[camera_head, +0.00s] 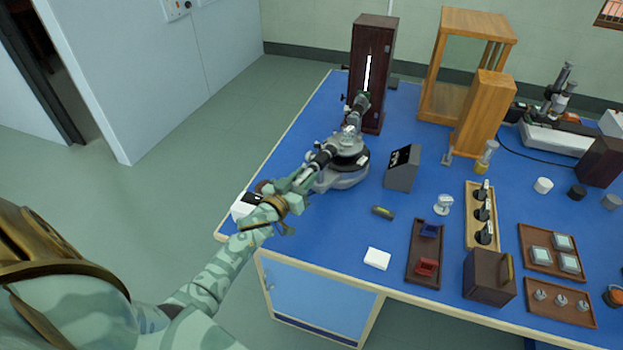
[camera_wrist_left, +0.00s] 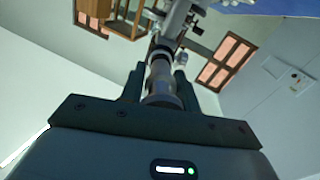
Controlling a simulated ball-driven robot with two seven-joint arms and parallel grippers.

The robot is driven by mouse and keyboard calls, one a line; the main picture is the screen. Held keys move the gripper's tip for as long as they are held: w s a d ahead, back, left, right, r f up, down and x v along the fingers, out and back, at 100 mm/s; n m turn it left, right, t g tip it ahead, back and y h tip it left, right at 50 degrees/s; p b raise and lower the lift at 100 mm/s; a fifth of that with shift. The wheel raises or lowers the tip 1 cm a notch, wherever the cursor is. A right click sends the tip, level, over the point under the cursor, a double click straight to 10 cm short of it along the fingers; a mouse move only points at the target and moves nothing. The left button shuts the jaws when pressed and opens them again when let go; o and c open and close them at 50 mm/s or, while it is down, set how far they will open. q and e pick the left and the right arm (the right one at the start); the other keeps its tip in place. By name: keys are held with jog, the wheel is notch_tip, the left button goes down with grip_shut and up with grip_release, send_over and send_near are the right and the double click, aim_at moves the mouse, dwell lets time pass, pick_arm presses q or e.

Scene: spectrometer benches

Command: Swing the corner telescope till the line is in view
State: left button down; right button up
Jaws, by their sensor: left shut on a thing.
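The spectrometer (camera_head: 343,165) stands on the blue bench near its left edge. Its telescope (camera_head: 318,160) reaches from the round table towards the front left. My left gripper (camera_head: 300,184) is shut on the outer end of the telescope. In the left wrist view the telescope tube (camera_wrist_left: 161,78) runs away between the two dark fingers. A dark brown lamp housing (camera_head: 369,75) with a bright upright slit stands behind the spectrometer, in line with the other tube. The view through the eyepiece does not show. My right gripper is not in view.
A grey block with a dark sloped face (camera_head: 403,168) stands right of the spectrometer. A white card (camera_head: 377,258), a small level (camera_head: 383,212) and a brown tray (camera_head: 411,274) lie towards the front. A wooden frame (camera_head: 440,75) stands behind. Floor left of the bench is clear.

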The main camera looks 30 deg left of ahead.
pick_arm(q)
jog(key=w+a+m+g+h+b, duration=0.1)
jog(key=a+m+h+b, duration=0.3)
jog(key=a, duration=0.4)
jog(key=shift+w+a+h+b, duration=0.3)
jog(key=shift+h+b, duration=0.2)
jog(key=shift+h, duration=0.9)
jog(key=c, duration=1.2)
grip_release()
jog(key=shift+w+d, duration=0.1)
jog(key=shift+c, duration=0.2)
jog(key=p+v, duration=0.2)
jog(key=v, duration=1.4)
jog(key=shift+r+p, duration=0.15)
jog(key=shift+p, duration=0.15)
